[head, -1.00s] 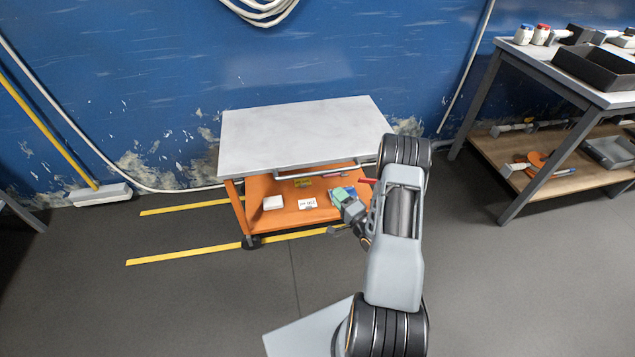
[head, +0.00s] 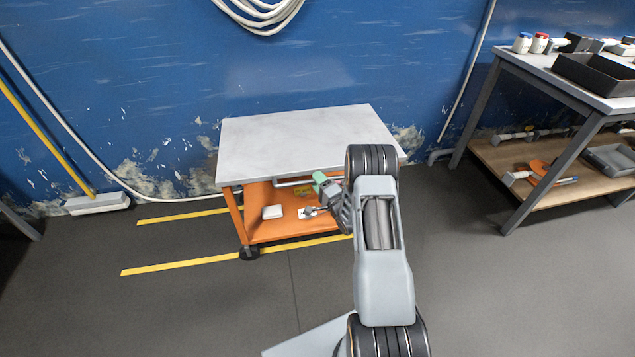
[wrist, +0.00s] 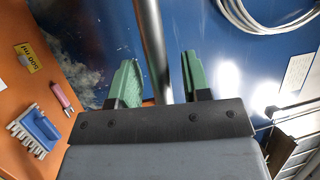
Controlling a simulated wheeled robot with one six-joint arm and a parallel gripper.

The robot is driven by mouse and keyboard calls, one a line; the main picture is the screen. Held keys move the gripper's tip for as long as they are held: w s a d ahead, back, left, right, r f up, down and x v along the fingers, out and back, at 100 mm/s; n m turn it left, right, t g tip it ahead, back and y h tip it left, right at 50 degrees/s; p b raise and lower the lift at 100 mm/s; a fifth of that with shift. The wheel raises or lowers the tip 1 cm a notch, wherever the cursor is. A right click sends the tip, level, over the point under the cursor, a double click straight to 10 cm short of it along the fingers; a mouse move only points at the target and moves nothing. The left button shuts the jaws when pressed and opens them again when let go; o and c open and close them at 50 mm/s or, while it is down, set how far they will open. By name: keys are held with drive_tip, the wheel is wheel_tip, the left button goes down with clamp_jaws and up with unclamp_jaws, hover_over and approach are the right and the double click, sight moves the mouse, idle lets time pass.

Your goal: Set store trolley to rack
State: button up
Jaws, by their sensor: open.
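The store trolley (head: 300,135) has a pale grey top and an orange lower shelf, and stands against the blue wall. Its grey handle bar (head: 291,182) runs below the top's front edge. My gripper (head: 324,186) is at the bar's right part, in front of the trolley. In the wrist view, my gripper's green fingers (wrist: 159,80) are apart, with the metal bar (wrist: 152,45) showing between them. I cannot tell whether either finger touches it. The bar's right end is hidden behind my arm in the head view. No thing is clearly recognisable as the rack.
Yellow floor lines (head: 180,265) run left from the trolley. A workbench (head: 560,85) with a wooden lower shelf stands at the right. Cables (head: 262,12) hang on the wall.

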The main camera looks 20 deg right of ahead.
drive_tip(key=shift+w, duration=0.35)
clamp_jaws()
idle(0.4)
